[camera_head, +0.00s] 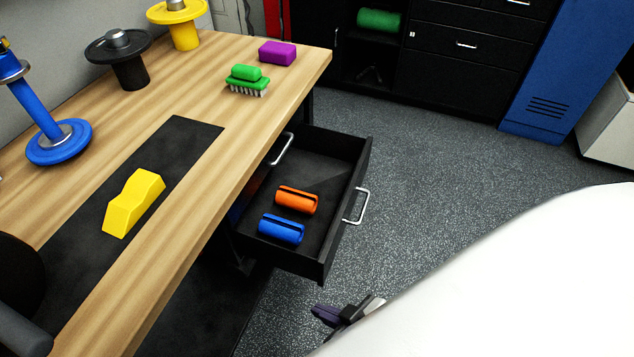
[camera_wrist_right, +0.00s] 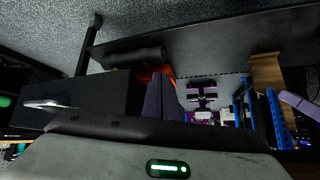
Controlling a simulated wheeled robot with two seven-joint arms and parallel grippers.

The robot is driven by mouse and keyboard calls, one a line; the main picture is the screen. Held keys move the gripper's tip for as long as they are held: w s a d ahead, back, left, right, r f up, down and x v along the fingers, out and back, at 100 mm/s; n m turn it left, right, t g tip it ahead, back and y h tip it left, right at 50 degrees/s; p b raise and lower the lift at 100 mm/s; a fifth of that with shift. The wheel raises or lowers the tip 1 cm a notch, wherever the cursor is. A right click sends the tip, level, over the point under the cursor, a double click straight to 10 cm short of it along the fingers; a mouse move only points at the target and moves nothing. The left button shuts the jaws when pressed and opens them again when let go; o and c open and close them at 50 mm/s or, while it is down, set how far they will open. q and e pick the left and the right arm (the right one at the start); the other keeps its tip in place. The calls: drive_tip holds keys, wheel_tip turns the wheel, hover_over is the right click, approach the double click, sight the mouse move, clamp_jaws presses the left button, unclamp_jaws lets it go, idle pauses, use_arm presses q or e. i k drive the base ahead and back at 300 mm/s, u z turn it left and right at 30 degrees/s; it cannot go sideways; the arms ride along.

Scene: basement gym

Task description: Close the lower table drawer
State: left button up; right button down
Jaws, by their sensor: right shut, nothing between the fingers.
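The lower table drawer (camera_head: 325,262) is pulled out from under the wooden table. Its silver handle (camera_head: 357,205) faces right in the head view. An orange grip (camera_head: 297,199) and a blue grip (camera_head: 282,229) lie inside. Another silver handle (camera_head: 281,148) shows by the table edge, above the open drawer. My right gripper (camera_head: 327,314) is shut and empty, low beyond the drawer's near front corner, apart from it in the head view. In the right wrist view the shut fingers (camera_wrist_right: 160,98) show beside a dark drawer-like block with a silver handle (camera_wrist_right: 48,104).
The table top (camera_head: 222,70) holds a yellow block (camera_head: 134,203), a green brush (camera_head: 246,81), a purple block (camera_head: 277,53) and weight holders. Black cabinets (camera_head: 455,70) and a blue locker (camera_head: 560,75) stand behind. Speckled floor right of the drawer is clear.

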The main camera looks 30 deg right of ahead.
sight(332, 165)
drive_tip(key=k, duration=0.35)
drive_tip(key=z, duration=0.9)
